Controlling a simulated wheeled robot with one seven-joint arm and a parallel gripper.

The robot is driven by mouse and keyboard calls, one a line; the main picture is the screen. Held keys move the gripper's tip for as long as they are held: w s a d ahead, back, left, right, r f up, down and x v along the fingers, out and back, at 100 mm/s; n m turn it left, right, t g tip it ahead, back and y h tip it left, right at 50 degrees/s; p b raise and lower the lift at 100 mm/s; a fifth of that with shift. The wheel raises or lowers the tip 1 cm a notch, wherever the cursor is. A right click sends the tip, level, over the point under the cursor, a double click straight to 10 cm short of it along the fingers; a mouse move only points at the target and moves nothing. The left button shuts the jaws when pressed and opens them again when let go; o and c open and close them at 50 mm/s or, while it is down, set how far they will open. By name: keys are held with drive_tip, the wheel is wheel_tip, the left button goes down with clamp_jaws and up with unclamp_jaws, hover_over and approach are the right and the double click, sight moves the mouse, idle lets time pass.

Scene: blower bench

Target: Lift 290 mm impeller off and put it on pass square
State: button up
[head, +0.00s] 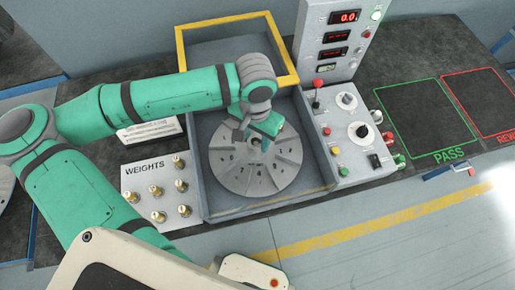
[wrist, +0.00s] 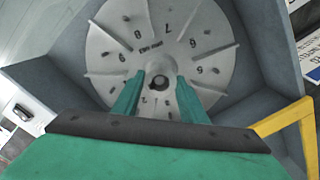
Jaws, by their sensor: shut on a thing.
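The grey, round, numbered impeller (head: 240,172) lies flat in the grey tray of the balancing machine in the head view. The green-outlined pass square (head: 415,115) lies empty on the dark bench top to the right.
A grey control panel (head: 352,130) with knobs, a red-tipped lever and a display column (head: 335,40) stands between the tray and the pass square. A yellow frame (head: 180,45) rises behind the tray. The weights board (head: 135,180) is at left. A red-outlined reject square (head: 485,100) is empty.

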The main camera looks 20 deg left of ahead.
drive_tip(key=shift+r, duration=0.75)
wheel_tip(320, 180, up, 8)
drive_tip(key=shift+r, duration=0.15)
idle(1.6)
drive_tip(key=shift+w, duration=0.1)
idle(0.5)
